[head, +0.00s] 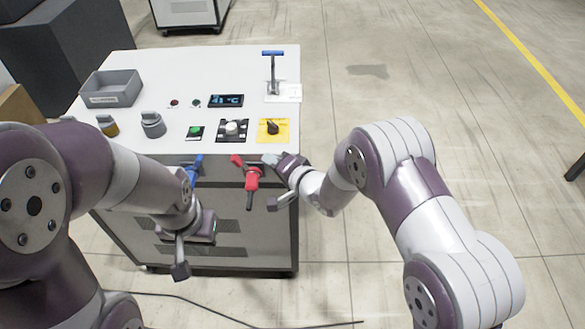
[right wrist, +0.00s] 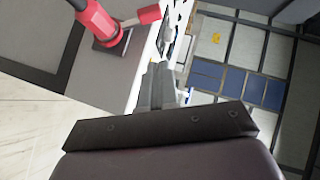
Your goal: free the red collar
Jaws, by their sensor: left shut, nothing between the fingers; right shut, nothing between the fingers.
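A red fitting with a red lever, which I take as the red collar (head: 252,178), is on the cabinet's front face just below the tabletop edge, with a dark end hanging down. It also shows at the upper left of the right wrist view (right wrist: 99,22), with the red lever (right wrist: 150,14) beside it. My right gripper (head: 271,160) is shut and empty, close to the right of the red fitting. Its fingers (right wrist: 163,86) are apart from the red body; contact with the lever is unclear. My left gripper (head: 205,236) is shut and empty, low before the cabinet; its fingertips are hardly visible.
A blue-handled fitting (head: 195,168) is left of the red one, partly behind my left arm. The white tabletop (head: 150,70) carries a grey bin (head: 111,88), knobs, a temperature display (head: 226,101) and a blue T-handle (head: 272,54).

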